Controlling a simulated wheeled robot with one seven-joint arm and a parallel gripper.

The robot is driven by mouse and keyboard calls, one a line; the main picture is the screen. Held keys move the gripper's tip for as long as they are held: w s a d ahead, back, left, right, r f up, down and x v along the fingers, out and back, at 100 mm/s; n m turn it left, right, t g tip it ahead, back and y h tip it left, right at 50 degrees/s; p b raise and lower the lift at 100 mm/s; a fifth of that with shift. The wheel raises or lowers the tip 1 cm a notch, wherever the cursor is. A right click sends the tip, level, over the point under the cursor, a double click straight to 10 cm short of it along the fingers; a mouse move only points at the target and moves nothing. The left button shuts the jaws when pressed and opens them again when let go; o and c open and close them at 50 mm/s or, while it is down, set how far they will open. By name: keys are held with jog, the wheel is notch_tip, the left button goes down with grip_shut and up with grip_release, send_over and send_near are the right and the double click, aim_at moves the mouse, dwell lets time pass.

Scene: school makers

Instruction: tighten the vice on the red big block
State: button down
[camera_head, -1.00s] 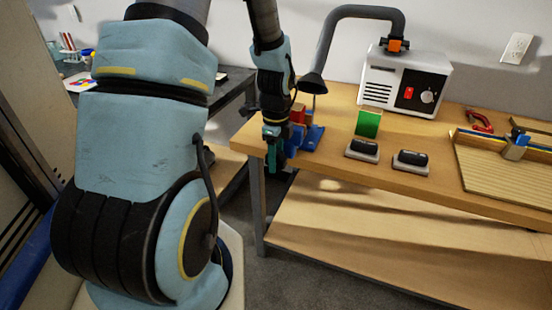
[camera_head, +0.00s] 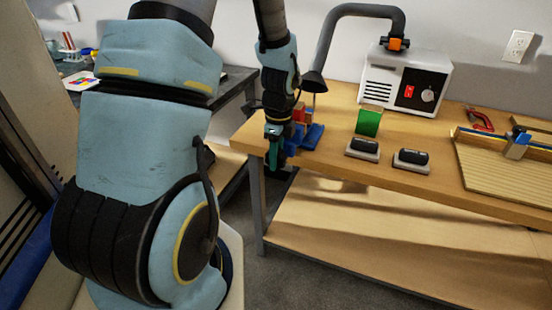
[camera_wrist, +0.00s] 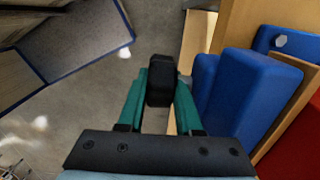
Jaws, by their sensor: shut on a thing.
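The blue vice (camera_head: 313,136) is at the left end of the wooden workbench, partly hidden behind my gripper. Its blue jaws also show at the right of the wrist view (camera_wrist: 240,92). The red big block (camera_head: 299,115) stands at the vice; part of it shows at the right edge of the wrist view (camera_wrist: 298,142), beyond a wooden strip. My gripper (camera_wrist: 160,88) has its teal fingers shut on a black handle (camera_wrist: 161,78) beside the blue jaw. Whether the jaws touch the red block is hidden.
A green block (camera_head: 368,122) and two black-topped pads (camera_head: 364,147) (camera_head: 411,159) lie on the workbench (camera_head: 335,155). A white machine (camera_head: 404,80) with a dark hose stands behind. A red clamp (camera_head: 480,119) and a slatted board (camera_head: 505,173) are at right.

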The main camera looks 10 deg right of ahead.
jog(key=shift+s+d+f+t+y+b, duration=0.1)
jog(key=shift+d+f+t+y+b, duration=0.1)
jog(key=shift+t+y+b, duration=0.6)
jog(key=t+y+b, duration=0.1)
jog(key=y+b, duration=0.1)
jog(key=y, duration=0.1)
jog(key=shift+b, duration=0.35)
jog(key=t+y, duration=0.3)
jog(key=y, duration=0.3)
jog(key=shift+s, duration=0.1)
jog(key=t+y, duration=0.1)
jog(key=y, duration=0.2)
jog(key=shift+f+t, duration=0.25)
jog(key=shift+t, duration=0.15)
jog(key=y, duration=0.1)
jog(key=t+y+b, duration=0.1)
jog(key=shift+s+f+y, duration=0.1)
jog(key=shift+f+y, duration=0.05)
jog(key=shift+y, duration=0.15)
jog(key=t+y+b, duration=0.2)
jog(key=y, duration=0.1)
jog(key=shift+a+f+y, duration=0.1)
jog(key=shift+f+y, duration=0.05)
jog(key=shift+y, duration=0.15)
jog(key=shift+t+y+b, duration=0.4)
jog(key=shift+y+b, duration=0.05)
jog(key=shift+y, duration=0.15)
